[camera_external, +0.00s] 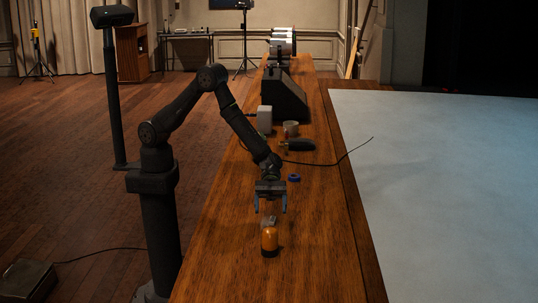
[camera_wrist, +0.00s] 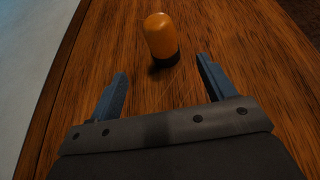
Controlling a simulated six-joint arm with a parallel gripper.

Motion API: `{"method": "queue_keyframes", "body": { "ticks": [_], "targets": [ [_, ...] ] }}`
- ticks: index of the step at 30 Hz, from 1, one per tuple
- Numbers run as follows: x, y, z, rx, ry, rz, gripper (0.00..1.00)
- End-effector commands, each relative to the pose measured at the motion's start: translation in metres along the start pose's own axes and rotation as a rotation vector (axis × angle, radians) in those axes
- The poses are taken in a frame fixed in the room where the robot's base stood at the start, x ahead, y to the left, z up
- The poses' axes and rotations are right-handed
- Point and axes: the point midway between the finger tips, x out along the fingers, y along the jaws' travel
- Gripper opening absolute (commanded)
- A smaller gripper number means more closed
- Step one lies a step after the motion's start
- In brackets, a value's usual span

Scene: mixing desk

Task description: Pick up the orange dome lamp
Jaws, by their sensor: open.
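The orange dome lamp (camera_external: 269,239) stands upright on the wooden desk, near its front end in the external view. It has a rounded orange top and a dark base. In the wrist view the lamp (camera_wrist: 161,37) is ahead of the fingertips, roughly centred between them and apart from both. My gripper (camera_external: 270,208) is open and empty, with two blue fingers pointing down, a little behind and above the lamp. The open fingers also show in the wrist view (camera_wrist: 160,66).
A blue ring (camera_external: 294,178) lies on the wooden desk (camera_external: 322,225) behind my gripper. Farther back are a dark bulb-shaped object (camera_external: 298,145), a small roll (camera_external: 291,128), a pale box (camera_external: 264,119) and a black wedge-shaped unit (camera_external: 285,98). A thin cable crosses the desk. Wood around the lamp is clear.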

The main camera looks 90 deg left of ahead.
Motion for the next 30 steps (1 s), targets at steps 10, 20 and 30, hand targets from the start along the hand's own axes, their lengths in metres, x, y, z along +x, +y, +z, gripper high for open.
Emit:
{"method": "queue_keyframes", "body": {
  "ticks": [10, 20, 30],
  "targets": [
    [0.072, -0.001, 0.000, 0.001, 0.001, -0.002, 0.76],
    [0.100, -0.002, 0.000, 0.003, 0.001, -0.002, 0.76],
    [0.138, -0.002, 0.001, 0.002, 0.001, 0.001, 0.76]
  ]
}}
